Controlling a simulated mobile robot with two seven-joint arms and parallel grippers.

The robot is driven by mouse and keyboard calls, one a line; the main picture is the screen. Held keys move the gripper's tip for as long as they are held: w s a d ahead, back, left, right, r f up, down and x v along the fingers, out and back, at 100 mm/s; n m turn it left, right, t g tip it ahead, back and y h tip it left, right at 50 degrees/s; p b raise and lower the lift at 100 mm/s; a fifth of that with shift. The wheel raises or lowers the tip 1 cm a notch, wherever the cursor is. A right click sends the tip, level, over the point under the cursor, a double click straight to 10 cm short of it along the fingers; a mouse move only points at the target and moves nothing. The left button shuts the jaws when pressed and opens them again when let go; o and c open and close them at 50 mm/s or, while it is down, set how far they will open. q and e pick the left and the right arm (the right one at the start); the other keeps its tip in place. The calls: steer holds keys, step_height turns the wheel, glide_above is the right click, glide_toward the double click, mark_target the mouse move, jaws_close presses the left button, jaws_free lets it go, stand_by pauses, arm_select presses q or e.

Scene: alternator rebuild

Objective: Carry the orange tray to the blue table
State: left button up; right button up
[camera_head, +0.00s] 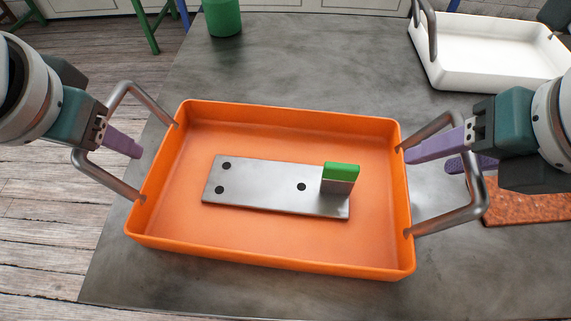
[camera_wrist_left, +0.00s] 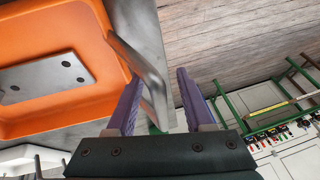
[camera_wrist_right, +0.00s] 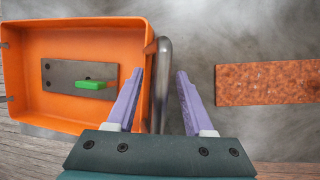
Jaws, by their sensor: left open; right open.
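The orange tray (camera_head: 265,255) sits on a grey table top, with a metal handle at each short end. It holds a flat metal plate (camera_head: 260,190) with dark holes and a green-topped block (camera_head: 341,170). My left gripper (camera_head: 124,142) is at the left handle (camera_head: 95,170); in the left wrist view the handle (camera_wrist_left: 145,75) passes between its open fingers. My right gripper (camera_head: 445,152) is at the right handle (camera_head: 450,220); in the right wrist view the handle (camera_wrist_right: 163,85) stands between its open fingers, apparently nearer the left one. I cannot make out a blue table top.
A white tray (camera_head: 490,65) with handles stands at the back right. A green cylinder (camera_head: 222,18) stands at the back edge. A rust-coloured slab (camera_head: 530,205) lies right of the orange tray. Wooden floor (camera_head: 50,240) shows at left.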

arm_select(q)
steer(key=shift+c, duration=0.4)
arm_select(e)
steer(key=shift+c, duration=0.4)
arm_select(q)
jaws_close()
arm_select(e)
jaws_close()
arm_select(q)
steer(key=shift+r, duration=0.1)
arm_select(e)
steer(key=shift+r, duration=0.1)
